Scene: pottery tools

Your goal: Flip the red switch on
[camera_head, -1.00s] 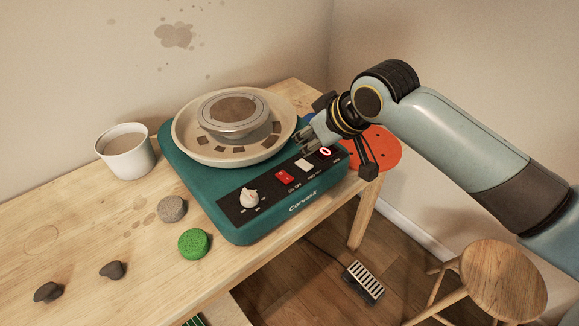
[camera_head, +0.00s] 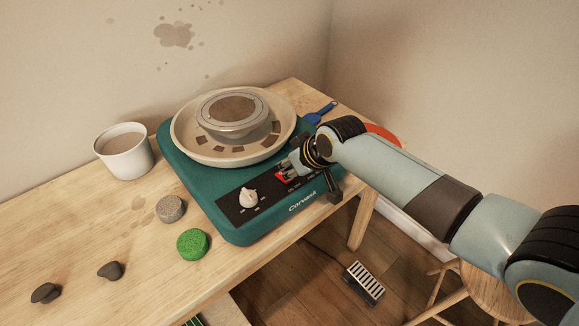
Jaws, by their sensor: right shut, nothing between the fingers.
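The red switch (camera_head: 281,177) sits on the black control panel (camera_head: 232,209) at the front of the teal pottery wheel (camera_head: 221,187). My right gripper (camera_head: 287,168) is shut and empty, with its fingertips right at the red switch. I cannot tell whether they touch it. The gripper and wrist hide the right part of the panel and part of the switch, so its position is hard to read. My left gripper is not in the picture.
A white dial (camera_head: 249,197) is left of the switch. A white cup (camera_head: 124,152), a grey sponge (camera_head: 171,209), a green sponge (camera_head: 193,243) and dark stones (camera_head: 111,271) lie left of the wheel. A blue-handled tool (camera_head: 321,111) and an orange disc (camera_head: 383,133) are behind my arm.

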